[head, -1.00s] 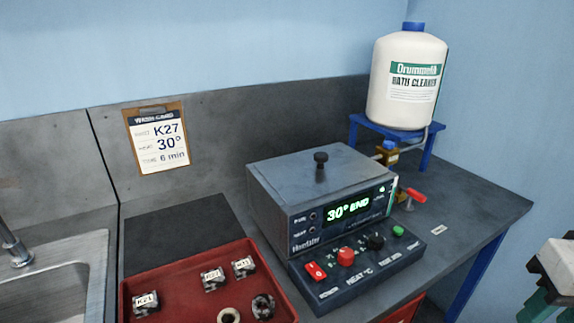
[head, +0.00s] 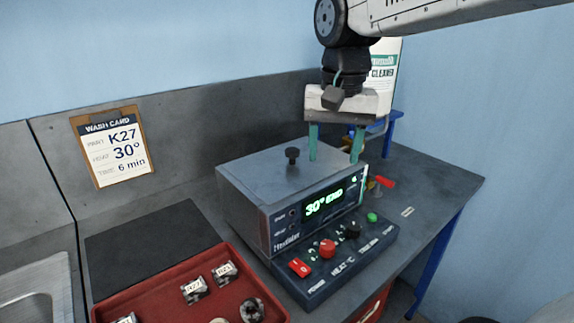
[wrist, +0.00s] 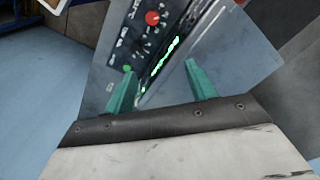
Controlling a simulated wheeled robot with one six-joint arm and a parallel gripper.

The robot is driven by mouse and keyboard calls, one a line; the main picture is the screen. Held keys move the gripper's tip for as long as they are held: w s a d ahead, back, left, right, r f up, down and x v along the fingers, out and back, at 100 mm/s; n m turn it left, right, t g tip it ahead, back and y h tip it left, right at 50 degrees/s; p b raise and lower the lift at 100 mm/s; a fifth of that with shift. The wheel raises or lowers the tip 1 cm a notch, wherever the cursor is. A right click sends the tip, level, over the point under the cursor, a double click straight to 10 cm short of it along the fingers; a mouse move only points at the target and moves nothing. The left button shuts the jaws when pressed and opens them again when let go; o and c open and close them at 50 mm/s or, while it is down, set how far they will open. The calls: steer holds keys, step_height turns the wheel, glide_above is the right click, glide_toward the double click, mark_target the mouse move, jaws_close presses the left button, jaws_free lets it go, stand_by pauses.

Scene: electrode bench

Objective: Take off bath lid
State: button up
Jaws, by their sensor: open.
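The grey metal bath (head: 240,210) stands on the bench with its flat lid (head: 262,172) on top. A black knob (head: 292,156) stands up from the middle of the lid. The bath's green display reads "30° END". My gripper (head: 335,160) points down with its two teal fingers apart and empty, right of the knob, over the lid's right side. In the wrist view, my gripper (wrist: 160,80) shows with the lid (wrist: 232,65) and the control panel (wrist: 140,40) beyond it. The knob is not visible in the wrist view.
A red tray (head: 175,280) with labelled parts lies at the front left beside a dark mat (head: 150,235). A wash card (head: 112,146) is on the back wall. The cleaner bottle (head: 383,75) is partly hidden behind my arm. A red-handled tap (head: 384,182) sits right of the bath.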

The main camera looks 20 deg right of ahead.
mark_target(292, 149)
steer(key=w+m, duration=0.1)
steer(key=w, duration=0.3)
steer(key=w+a+m, duration=0.1)
steer(key=w+m, duration=0.1)
steer(key=w, duration=0.3)
steer(key=w+m, duration=0.1)
steer(key=w, duration=0.4)
steer(key=shift+w+a+r+g, duration=0.1)
steer(key=shift+a+r+g, duration=0.2)
steer(key=shift+a, duration=0.1)
steer(key=shift+w+f+m, duration=0.25)
steer(key=shift+f+m, duration=0.05)
steer(key=shift+a+f, duration=0.1)
steer(key=shift+f, duration=0.3)
step_height(292, 149, down, 7)
steer(key=shift+r, duration=0.2)
jaws_close()
